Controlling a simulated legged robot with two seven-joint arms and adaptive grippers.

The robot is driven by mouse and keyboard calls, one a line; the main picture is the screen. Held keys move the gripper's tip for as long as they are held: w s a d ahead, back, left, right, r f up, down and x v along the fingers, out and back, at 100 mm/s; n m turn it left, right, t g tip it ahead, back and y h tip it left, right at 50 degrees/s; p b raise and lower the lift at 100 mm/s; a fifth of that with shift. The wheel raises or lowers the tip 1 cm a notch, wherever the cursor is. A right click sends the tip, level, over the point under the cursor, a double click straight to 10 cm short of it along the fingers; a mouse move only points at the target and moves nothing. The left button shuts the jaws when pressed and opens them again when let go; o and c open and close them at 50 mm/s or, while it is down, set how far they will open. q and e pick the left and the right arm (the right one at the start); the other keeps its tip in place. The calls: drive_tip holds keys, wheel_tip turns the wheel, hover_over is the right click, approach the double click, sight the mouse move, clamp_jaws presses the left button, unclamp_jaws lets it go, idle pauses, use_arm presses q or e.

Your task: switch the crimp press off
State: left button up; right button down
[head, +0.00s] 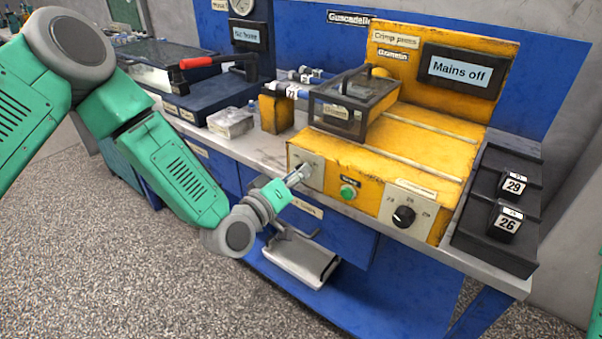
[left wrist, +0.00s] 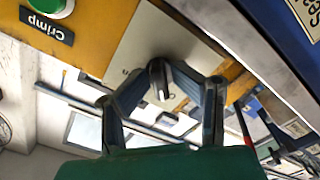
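The yellow crimp press (head: 430,150) stands on the bench. Its display (head: 465,70) reads "Mains off". A pale plate (head: 313,158) on the left of its front carries a dark rotary switch knob (left wrist: 158,82), which my gripper mostly covers in the head view. My left gripper (head: 301,172) is at this plate. In the left wrist view my left gripper (left wrist: 160,70) has its fingertips closed in on both sides of the knob, seemingly touching it. My right gripper is not in view.
A green button (head: 348,191) labelled Crimp and a black selector dial (head: 404,216) sit to the right on the same front. A black holder (head: 495,215) with tags 29 and 26 is at the bench's right end. A red-handled device (head: 205,85) stands at the left.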

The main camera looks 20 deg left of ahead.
use_arm(q)
drive_tip(key=shift+s+a, duration=0.1)
drive_tip(key=v, duration=1.1)
drive_tip(key=shift+s+a, duration=0.15)
drive_tip(key=shift+s, duration=0.25)
drive_tip(key=shift+f, duration=0.1)
drive_tip(key=s+d+f+m+g+y, duration=0.1)
drive_tip(key=s+f+m+g, duration=0.1)
drive_tip(key=s+f+g, duration=0.4)
drive_tip(key=s+f+m+g, duration=0.2)
drive_tip(key=s+f, duration=0.1)
drive_tip(key=f, duration=0.6)
drive_tip(key=s+a+f+m+g+y, duration=0.1)
drive_tip(key=s+a+f+g, duration=0.3)
drive_tip(key=s, duration=0.4)
drive_tip(key=s+a+f+g+y, duration=0.4)
drive_tip(key=s, duration=0.4)
drive_tip(key=shift+s+a+m, duration=0.15)
drive_tip(key=shift+s+m, duration=0.15)
drive_tip(key=shift+m, duration=0.1)
